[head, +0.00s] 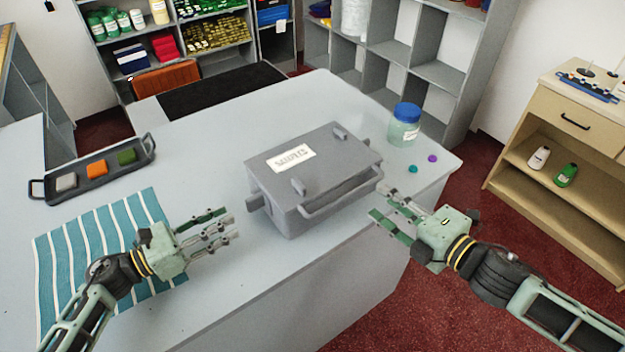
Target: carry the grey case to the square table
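The grey case (312,177) sits closed on the grey counter (215,130), with a white label on its lid and a bar handle on its near right side. A second handle end shows at its left side. My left gripper (232,226) is open and empty, a little left of the case with its fingers pointing at it. My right gripper (375,202) is open at the case's right side, close to the bar handle. I cannot tell whether it touches the case. No table that is clearly square shows apart from this counter.
A dark tray (140,167) with coloured blocks and a striped teal cloth (62,250) lie at left. A blue-lidded jar (405,125) and small discs (432,158) are right of the case. Shelves (440,75) stand behind; a wooden cabinet (560,128) stands right, across red floor.

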